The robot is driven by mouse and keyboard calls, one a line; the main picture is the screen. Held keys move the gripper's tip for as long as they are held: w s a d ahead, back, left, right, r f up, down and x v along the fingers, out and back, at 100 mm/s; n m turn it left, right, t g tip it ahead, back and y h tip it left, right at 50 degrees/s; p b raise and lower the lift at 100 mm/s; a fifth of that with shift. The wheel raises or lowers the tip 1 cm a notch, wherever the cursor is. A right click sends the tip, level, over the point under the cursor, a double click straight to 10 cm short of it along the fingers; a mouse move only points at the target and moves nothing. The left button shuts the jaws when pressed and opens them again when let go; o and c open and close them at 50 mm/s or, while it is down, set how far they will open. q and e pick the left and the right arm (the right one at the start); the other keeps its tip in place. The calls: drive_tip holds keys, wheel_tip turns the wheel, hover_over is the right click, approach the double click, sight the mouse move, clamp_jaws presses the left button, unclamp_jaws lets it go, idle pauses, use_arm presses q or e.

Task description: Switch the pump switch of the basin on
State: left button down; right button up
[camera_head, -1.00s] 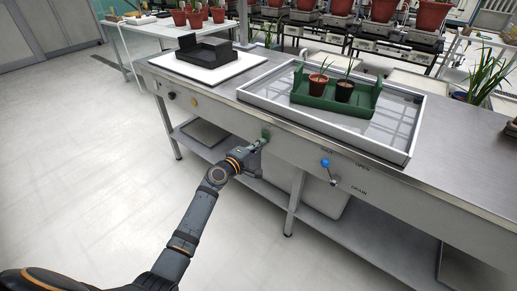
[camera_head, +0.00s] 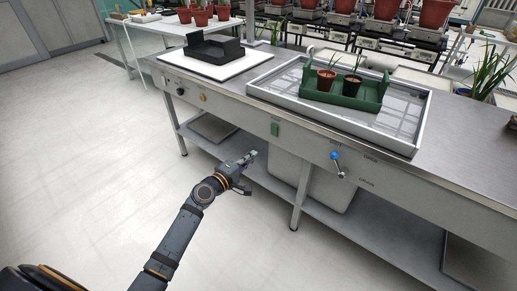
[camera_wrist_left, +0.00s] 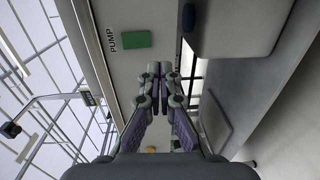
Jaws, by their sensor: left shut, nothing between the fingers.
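The pump switch (camera_head: 275,129) is a green rectangle on the front panel of the steel bench, below the basin (camera_head: 417,127). In the left wrist view the switch (camera_wrist_left: 137,39) sits beside the word PUMP, and nothing covers it. I cannot tell from its face whether it is on or off. My left gripper (camera_head: 252,156) is shut and empty, below and left of the switch and apart from it. Its closed fingers also show in the left wrist view (camera_wrist_left: 159,72). My right gripper is not in view.
A blue-knobbed valve handle (camera_head: 336,158) sticks out of the panel right of the switch. A green tray (camera_head: 345,99) with two potted plants stands in the basin. A black device (camera_head: 214,49) sits on a white board. The floor at left is clear.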

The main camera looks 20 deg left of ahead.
use_arm(q)
drive_tip(key=shift+f+v, duration=0.2)
drive_tip(key=shift+v, duration=1.5)
